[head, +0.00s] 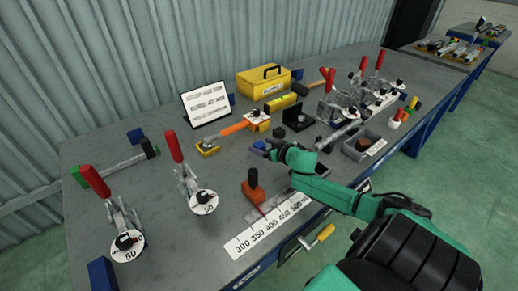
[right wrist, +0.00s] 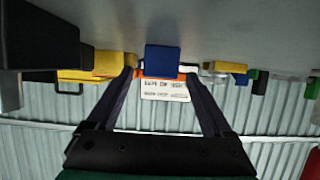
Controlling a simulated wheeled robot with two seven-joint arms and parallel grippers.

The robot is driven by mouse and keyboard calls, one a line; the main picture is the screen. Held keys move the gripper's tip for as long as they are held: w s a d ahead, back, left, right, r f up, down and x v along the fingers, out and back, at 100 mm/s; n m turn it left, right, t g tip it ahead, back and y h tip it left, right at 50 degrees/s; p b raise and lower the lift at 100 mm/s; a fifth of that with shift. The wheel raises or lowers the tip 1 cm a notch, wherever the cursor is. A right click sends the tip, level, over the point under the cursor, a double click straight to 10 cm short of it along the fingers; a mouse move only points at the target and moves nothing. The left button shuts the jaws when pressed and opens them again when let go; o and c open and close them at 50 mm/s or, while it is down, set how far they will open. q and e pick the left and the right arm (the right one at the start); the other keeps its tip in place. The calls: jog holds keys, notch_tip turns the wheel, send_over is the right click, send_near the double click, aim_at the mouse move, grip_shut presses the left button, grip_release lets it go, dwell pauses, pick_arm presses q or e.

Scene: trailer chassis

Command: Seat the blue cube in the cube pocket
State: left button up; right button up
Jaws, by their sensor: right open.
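The blue cube (right wrist: 162,60) stands on the grey bench top, which hangs at the top of the right wrist view. My right gripper (right wrist: 160,76) is open, with its two dark fingertips on either side of the cube and a gap showing on both sides. In the head view my right gripper (head: 264,149) is low over the middle of the bench, and the cube there is hard to tell apart from the fingers. I cannot tell which fixture is the cube pocket. My left gripper is not in view.
Red-handled clamps (head: 184,172) stand at the left, and more clamps (head: 350,95) at the back right. An orange-handled screwdriver (head: 235,127), a black fixture (head: 298,120), a grey bin (head: 364,146) and a red-brown block (head: 254,190) surround the gripper. A yellow toolbox (head: 263,82) stands behind.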

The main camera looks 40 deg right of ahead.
jog(key=shift+s, duration=0.1)
grip_shut()
jog(key=shift+r, duration=0.1)
notch_tip(320, 180, up, 20)
jog(key=p, duration=0.6)
